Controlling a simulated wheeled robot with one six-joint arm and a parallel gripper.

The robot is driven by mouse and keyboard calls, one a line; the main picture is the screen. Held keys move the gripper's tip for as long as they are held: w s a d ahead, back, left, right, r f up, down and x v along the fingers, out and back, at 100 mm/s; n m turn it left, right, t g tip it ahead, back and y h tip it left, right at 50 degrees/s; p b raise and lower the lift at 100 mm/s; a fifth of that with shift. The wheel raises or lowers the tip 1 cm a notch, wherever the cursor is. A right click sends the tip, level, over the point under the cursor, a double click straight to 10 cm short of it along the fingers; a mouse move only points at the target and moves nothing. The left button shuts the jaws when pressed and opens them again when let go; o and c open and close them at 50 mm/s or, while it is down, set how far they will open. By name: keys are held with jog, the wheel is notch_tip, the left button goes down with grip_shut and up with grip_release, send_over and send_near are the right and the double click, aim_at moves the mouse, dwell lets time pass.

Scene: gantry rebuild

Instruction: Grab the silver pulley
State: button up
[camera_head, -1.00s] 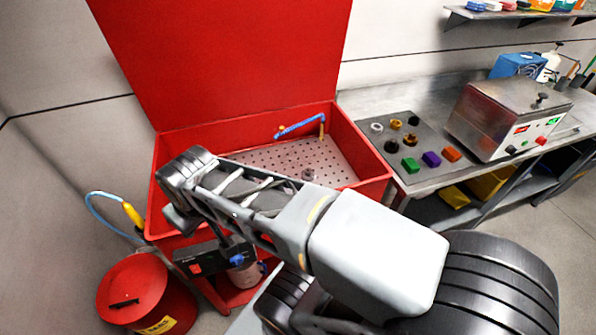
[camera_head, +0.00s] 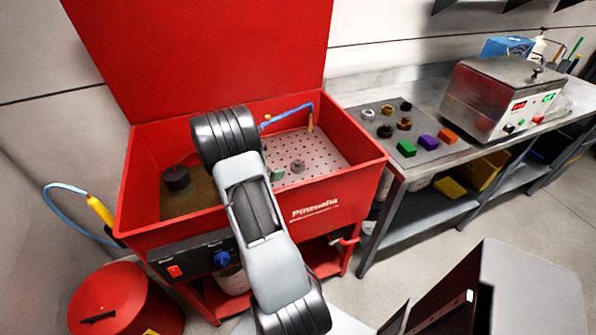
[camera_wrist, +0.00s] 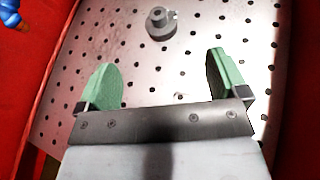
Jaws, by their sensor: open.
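A grey, silver-toned pulley (camera_head: 297,166) with a narrow hub on a wider round base stands upright on the perforated plate (camera_head: 328,160) inside the red wash basin. In the wrist view the pulley (camera_wrist: 160,22) is at the top middle, beyond my fingertips and roughly centred between them. My gripper (camera_wrist: 163,75) has green finger pads, spread wide apart and empty, over the plate. In the head view one green pad shows just left of the pulley; my arm hides much of the gripper.
The red basin's walls (camera_head: 350,172) surround the plate. A blue hose with a brass nozzle (camera_head: 310,118) is at its back, and a dark round object (camera_head: 176,177) at its left. A bench mat (camera_head: 385,148) at right holds several round parts and coloured blocks.

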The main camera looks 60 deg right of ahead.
send_near(296, 162)
jog(key=shift+n, duration=0.4)
jog(key=x, duration=0.5)
jog(key=shift+s, duration=0.15)
jog(key=shift+p+x, duration=0.5)
jog(key=shift+x, duration=2.45)
jog(key=c, duration=1.2)
